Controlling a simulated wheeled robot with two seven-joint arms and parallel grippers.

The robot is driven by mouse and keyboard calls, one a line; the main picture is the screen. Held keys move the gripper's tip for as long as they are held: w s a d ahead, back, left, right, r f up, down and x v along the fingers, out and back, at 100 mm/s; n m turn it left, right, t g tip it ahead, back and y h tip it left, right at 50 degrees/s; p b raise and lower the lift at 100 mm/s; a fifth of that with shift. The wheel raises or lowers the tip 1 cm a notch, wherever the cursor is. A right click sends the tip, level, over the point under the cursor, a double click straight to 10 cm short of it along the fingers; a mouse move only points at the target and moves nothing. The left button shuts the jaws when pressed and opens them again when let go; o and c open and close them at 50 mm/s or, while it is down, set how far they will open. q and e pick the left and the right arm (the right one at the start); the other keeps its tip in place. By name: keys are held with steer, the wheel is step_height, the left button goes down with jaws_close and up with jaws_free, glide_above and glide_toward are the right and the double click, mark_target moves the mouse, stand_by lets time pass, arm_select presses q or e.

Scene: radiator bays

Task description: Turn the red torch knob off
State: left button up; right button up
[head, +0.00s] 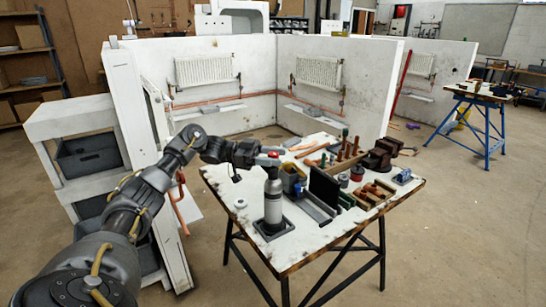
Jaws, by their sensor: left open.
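The torch (273,203) stands upright on a dark base near the front left corner of the workbench. It has a grey cylinder body and a dark upper part. The red knob (273,154) shows as a small red spot at its top. My left arm reaches in from the lower left, and my left gripper (268,160) is at the torch top, right beside the red knob. The gripper is open. Its fingers partly cover the torch head, and I cannot tell whether they touch the knob. My right gripper is out of view.
The workbench (318,236) holds a dark open case (323,188), a yellow-and-grey container (292,178), wooden tool racks and several small fittings close to the torch. White partition walls with radiators (204,70) stand behind. A blue trestle table (487,130) is far right; floor between is open.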

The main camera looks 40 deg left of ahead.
arm_select(q)
steer(key=shift+s+a+f, duration=0.1)
steer(key=shift+s+a, duration=0.05)
steer(key=shift+a, duration=0.15)
steer(key=b+v, duration=0.2)
steer(key=v, duration=0.5)
steer(key=shift+b, duration=0.35)
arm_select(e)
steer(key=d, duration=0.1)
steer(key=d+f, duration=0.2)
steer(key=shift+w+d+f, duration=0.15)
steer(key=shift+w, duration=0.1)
